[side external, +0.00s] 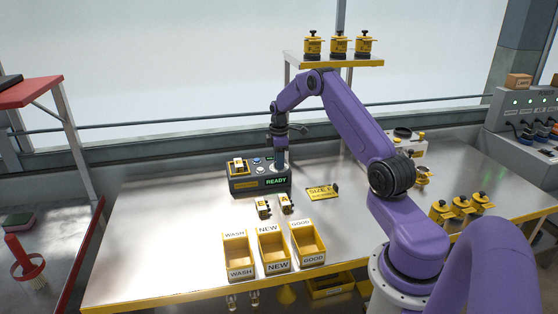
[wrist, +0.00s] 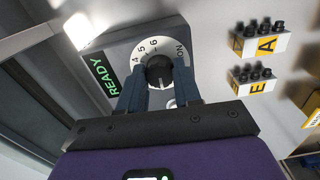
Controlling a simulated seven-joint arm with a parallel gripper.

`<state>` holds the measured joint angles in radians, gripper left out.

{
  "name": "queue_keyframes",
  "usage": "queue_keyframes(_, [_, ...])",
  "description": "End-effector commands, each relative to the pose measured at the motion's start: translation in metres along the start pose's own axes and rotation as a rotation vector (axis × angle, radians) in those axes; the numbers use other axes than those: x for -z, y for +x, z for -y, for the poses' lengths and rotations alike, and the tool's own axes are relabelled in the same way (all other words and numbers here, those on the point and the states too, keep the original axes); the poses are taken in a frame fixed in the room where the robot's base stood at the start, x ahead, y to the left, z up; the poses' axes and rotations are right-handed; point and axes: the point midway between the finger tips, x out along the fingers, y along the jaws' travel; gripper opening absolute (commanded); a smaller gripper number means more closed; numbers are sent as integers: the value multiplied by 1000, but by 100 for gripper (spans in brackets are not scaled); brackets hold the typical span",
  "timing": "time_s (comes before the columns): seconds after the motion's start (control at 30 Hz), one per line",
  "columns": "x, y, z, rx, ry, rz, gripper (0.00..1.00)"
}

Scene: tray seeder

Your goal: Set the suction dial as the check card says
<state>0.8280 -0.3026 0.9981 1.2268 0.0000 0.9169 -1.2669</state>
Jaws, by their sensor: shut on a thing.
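The suction dial (wrist: 159,50) is a pale round plate with a dark knob (wrist: 158,74), on the grey control box (side external: 244,184). In the wrist view 4, 5, 6 and ON can be read on its rim; the lower part is hidden by my fingers. My gripper (wrist: 160,88) is shut on the knob, one blue finger on each side. In the side view my gripper (side external: 280,160) points down at the box's right end. I cannot tell where the knob points. A yellow card (side external: 322,192) reading "SIZE" stands right of the box; its last character is unclear.
The box's green display (side external: 277,181) reads READY. Two nozzle blocks (side external: 263,208) (side external: 285,203) stand in front of it; the wrist view shows labels A (wrist: 266,45) and E (wrist: 256,88). Yellow bins WASH (side external: 240,273), NEW (side external: 277,267) and GOOD (side external: 313,259) stand at the front edge.

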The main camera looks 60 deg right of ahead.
Motion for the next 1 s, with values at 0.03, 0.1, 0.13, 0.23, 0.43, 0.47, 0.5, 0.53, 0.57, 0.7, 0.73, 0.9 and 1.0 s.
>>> queue_keyframes(0.03, [0,-1,0,-1,19,0,3])
queue_keyframes(0.1, [0,-1,0,-1,57,0,3])
queue_keyframes(0.13, [1,-1,0,-1,74,0,3])
queue_keyframes(0.23, [1,-1,0,-1,148,0,3])
queue_keyframes(0.43, [1,-1,0,-1,330,-1,3])
queue_keyframes(0.47, [1,-1,0,-2,359,-1,3])
queue_keyframes(0.5, [1,-1,0,-2,397,-1,3])
queue_keyframes(0.53, [1,-1,0,-2,426,-1,3])
queue_keyframes(0.57, [1,-1,0,-2,455,-1,3])
queue_keyframes(0.7, [1,-1,0,-2,587,-1,3])
queue_keyframes(0.73, [1,-1,0,-2,617,-1,3])
queue_keyframes(0.9, [1,-1,0,-2,777,-1,3])
queue_keyframes(1.0, [1,-1,0,-2,871,-1,3])
